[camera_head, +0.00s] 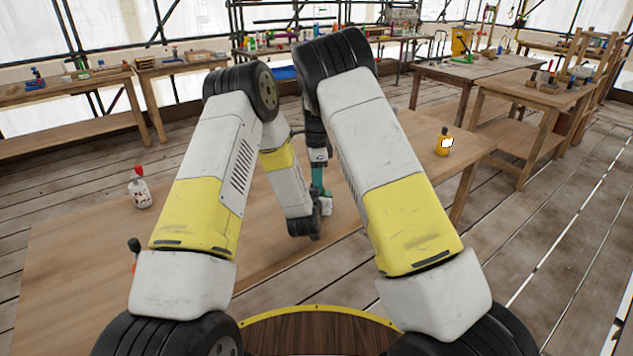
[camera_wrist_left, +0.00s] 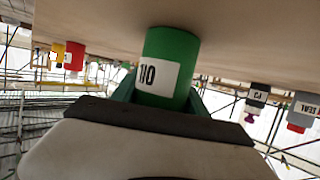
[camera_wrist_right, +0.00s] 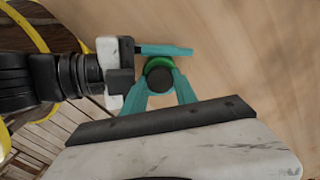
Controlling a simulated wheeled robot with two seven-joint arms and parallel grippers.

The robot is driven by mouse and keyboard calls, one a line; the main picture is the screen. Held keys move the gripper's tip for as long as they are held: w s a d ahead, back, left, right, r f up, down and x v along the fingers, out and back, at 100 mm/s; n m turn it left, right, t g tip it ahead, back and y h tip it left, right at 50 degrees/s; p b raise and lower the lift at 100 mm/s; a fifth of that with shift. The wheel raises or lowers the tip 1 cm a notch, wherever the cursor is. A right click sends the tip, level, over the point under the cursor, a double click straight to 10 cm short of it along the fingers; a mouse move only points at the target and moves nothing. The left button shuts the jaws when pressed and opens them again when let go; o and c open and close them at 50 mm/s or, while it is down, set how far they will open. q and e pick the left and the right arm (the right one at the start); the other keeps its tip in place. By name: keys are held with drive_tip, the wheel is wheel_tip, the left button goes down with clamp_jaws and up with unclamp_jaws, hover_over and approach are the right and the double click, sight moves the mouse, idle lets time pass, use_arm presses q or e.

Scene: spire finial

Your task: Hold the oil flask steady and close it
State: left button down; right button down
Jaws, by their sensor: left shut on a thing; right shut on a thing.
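The green oil flask (camera_wrist_left: 172,60) has a white label and stands against the wooden table top in the upside-down left wrist view. My left gripper (camera_wrist_left: 160,98) is shut around the flask's body. In the right wrist view, a round dark cap (camera_wrist_right: 160,79) lies over the green flask, whose green rim (camera_wrist_right: 156,64) shows around it. My right gripper (camera_wrist_right: 161,84) is shut on the cap from above. A teal finger of my left gripper passes beside the flask there. Whether the cap is fully seated cannot be told. In the head view, my arms hide the flask.
On the same table (camera_head: 85,245) stand a white bottle with a red top (camera_head: 140,192), a yellow container with a black top (camera_head: 444,142) and a partly hidden item with a dark knob (camera_head: 134,245). Other benches with tools stand farther back. My arms are close together mid-table.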

drive_tip(key=shift+m, duration=0.7)
drive_tip(key=c, duration=1)
unclamp_jaws()
drive_tip(key=shift+o, duration=0.5)
drive_tip(key=shift+s, duration=0.1)
wheel_tip(320, 180, up, 12)
